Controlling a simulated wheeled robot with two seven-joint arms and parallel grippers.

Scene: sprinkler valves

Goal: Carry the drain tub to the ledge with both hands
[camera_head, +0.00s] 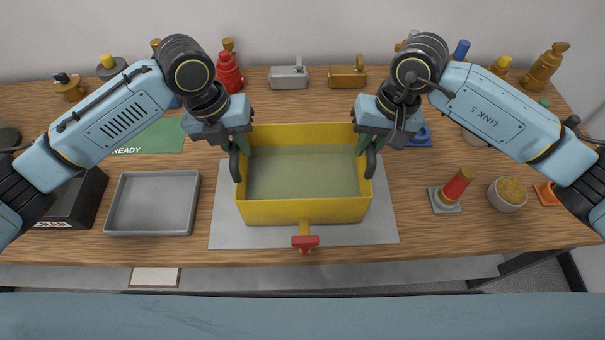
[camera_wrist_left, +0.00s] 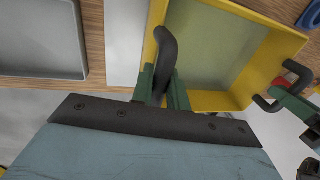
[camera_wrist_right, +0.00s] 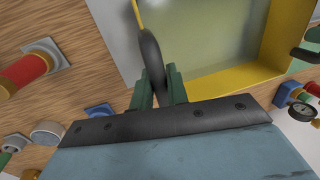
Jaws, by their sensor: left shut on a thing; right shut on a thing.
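The drain tub (camera_head: 304,211) is a yellow open box with a grey-green inside and a red-handled tap (camera_head: 305,241) on its front. It looks level and empty, over a grey mat (camera_head: 228,235); I cannot tell whether it touches the mat. My left gripper (camera_head: 238,150) is shut on the dark handle at the tub's left side, and the handle also shows in the left wrist view (camera_wrist_left: 166,50). My right gripper (camera_head: 371,147) is shut on the dark handle at the right side, which shows in the right wrist view (camera_wrist_right: 151,58). I cannot make out the ledge for certain.
A grey tray (camera_head: 153,232) lies left of the mat. A red-and-brass part (camera_head: 458,187) and a bowl (camera_head: 508,195) stand to the right. A grey block (camera_head: 289,77), a brass block (camera_head: 347,76) and a red valve (camera_head: 229,72) stand behind the tub.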

